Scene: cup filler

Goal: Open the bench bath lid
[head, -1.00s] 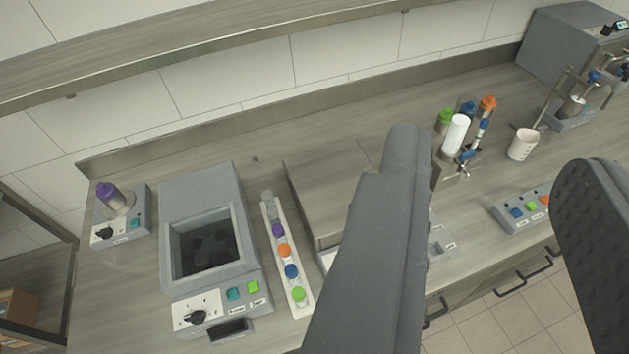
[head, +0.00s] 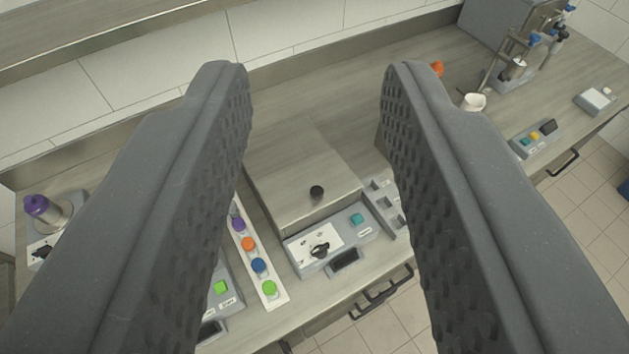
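The bench bath stands in the middle of the head view. Its lid (head: 290,165) is a broad, flat grey-brown cover with a small black knob (head: 317,192) near its front edge. The lid looks shut. The bath's front panel (head: 340,238) has a black dial, a teal button and a dark display. My gripper (head: 314,68) is open and empty. Its two ridged grey fingers stand to the left and right of the lid in the picture, apart from the knob. The fingers hide parts of the bench on both sides.
A white strip with coloured caps (head: 258,264) lies just left of the bath. A second unit with a green button (head: 221,287) is mostly hidden behind the left finger. A grey slotted holder (head: 383,190) sits right of the bath. A white cup (head: 473,102) stands farther right.

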